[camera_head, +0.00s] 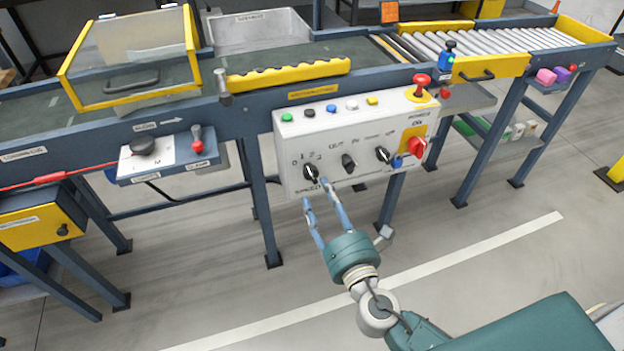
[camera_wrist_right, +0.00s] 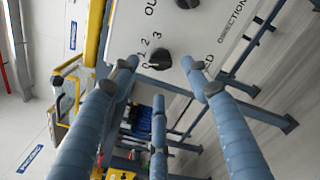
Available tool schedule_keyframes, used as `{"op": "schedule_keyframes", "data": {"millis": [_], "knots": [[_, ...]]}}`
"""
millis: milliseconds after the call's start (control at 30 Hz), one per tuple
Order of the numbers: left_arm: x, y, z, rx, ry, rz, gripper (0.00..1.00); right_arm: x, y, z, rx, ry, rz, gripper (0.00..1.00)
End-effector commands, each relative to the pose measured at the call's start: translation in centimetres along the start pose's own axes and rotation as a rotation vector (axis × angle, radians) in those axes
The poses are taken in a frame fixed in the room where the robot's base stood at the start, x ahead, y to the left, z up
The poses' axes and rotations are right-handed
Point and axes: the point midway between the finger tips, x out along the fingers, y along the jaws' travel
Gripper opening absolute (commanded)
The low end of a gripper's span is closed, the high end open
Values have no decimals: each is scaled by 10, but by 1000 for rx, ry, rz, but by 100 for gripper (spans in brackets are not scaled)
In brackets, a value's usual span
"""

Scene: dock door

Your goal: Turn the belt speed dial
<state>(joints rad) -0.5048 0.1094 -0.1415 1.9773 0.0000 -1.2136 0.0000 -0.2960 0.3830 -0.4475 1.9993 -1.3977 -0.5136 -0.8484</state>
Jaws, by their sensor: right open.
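The belt speed dial (camera_head: 311,172) is a black knob at the lower left of the white control panel (camera_head: 290,150), marked 0 to 3 above and SPEED below. I cannot tell its exact setting. My right gripper (camera_head: 316,192) is open, its blue fingers reaching up to just below and beside the dial. In the right wrist view the dial (camera_wrist_right: 159,60) shows between the spread fingertips of the gripper (camera_wrist_right: 158,76). The fingers look apart from it; whether any fingertip touches it I cannot tell. My left gripper is not in view.
Beside the speed dial are a middle knob (camera_head: 349,162), another knob (camera_head: 383,154) and a red switch (camera_head: 415,146). Coloured buttons (camera_head: 331,108) line the panel top, with a red mushroom button (camera_head: 421,82) at the corner. The floor in front is open.

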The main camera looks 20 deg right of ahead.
Motion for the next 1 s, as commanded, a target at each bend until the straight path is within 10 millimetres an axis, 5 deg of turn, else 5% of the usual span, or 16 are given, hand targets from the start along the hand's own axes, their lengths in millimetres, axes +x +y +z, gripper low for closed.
{"op": "schedule_keyframes", "data": {"millis": [333, 767, 1000], "knots": [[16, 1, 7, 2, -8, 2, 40, 60, 0, 0, 1, 1, 0, 47], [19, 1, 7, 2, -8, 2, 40, 72, 0, -1, 2, 2, -1, 47], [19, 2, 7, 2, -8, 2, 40, 72, -1, -1, 2, 2, -1, 4]]}}
